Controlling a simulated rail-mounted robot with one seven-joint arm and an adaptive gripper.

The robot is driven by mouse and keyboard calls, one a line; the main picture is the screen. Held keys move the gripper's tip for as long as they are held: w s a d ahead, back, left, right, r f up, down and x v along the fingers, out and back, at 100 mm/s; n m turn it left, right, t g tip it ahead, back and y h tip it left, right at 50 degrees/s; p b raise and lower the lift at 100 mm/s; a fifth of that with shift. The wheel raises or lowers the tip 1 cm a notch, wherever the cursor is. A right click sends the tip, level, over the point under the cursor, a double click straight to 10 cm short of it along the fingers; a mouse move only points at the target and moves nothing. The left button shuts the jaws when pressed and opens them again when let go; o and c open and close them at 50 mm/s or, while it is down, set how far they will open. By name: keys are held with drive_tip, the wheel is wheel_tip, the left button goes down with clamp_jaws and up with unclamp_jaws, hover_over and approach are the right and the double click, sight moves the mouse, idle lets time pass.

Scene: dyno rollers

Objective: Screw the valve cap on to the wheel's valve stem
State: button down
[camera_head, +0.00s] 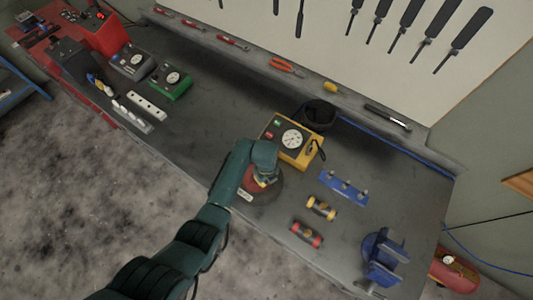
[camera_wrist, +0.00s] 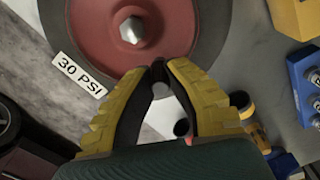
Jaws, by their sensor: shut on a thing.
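The wheel (camera_wrist: 178,18) has a dull red hub, a grey tire and a silver hex nut at its middle. It lies on the bench under my arm in the head view (camera_head: 268,194), mostly covered. My gripper (camera_wrist: 158,68) has yellow fingers with black pads, closed together at the tips beside the wheel's lower rim. A small dark thing, taken to be the valve cap, is pinched between the tips and nearly hidden. The valve stem cannot be made out. I cannot tell whether the cap touches it.
A "30 PSI" label (camera_wrist: 79,74) lies beside the wheel. A yellow gauge box (camera_head: 282,149) stands close behind it. A yellow-banded cylinder (camera_head: 321,208), a red-banded cylinder (camera_head: 307,234), a blue rack (camera_head: 343,187) and a blue vise (camera_head: 383,252) are to the right.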

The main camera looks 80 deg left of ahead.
drive_tip(key=m, duration=0.5)
drive_tip(key=shift+r+m, duration=0.1)
drive_tip(key=shift+m, duration=0.2)
drive_tip(key=c, duration=1.1)
unclamp_jaws()
